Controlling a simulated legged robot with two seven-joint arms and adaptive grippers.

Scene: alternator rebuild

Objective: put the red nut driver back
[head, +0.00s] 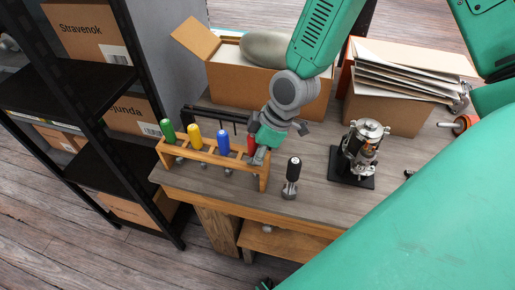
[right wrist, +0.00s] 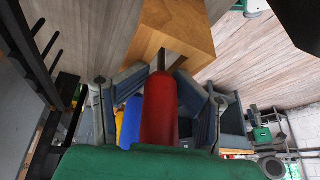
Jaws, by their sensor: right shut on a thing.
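The red nut driver (head: 251,144) is at the right end of the wooden rack (head: 205,160). My right gripper (head: 262,150) is shut on its handle. In the right wrist view the red handle (right wrist: 160,108) lies between the two fingers, with its far end close to the rack's wooden end (right wrist: 180,28). I cannot tell whether its shaft sits fully in the slot. Green (head: 168,130), yellow (head: 195,136) and blue (head: 223,142) drivers stand in the rack to its left. My left gripper is not in view.
A black-handled tool (head: 292,175) stands on the bench (head: 320,205) right of the rack. A metal alternator assembly (head: 366,142) on a black base is farther right. Cardboard boxes (head: 240,88) stand behind, and a black shelf (head: 95,85) is at left.

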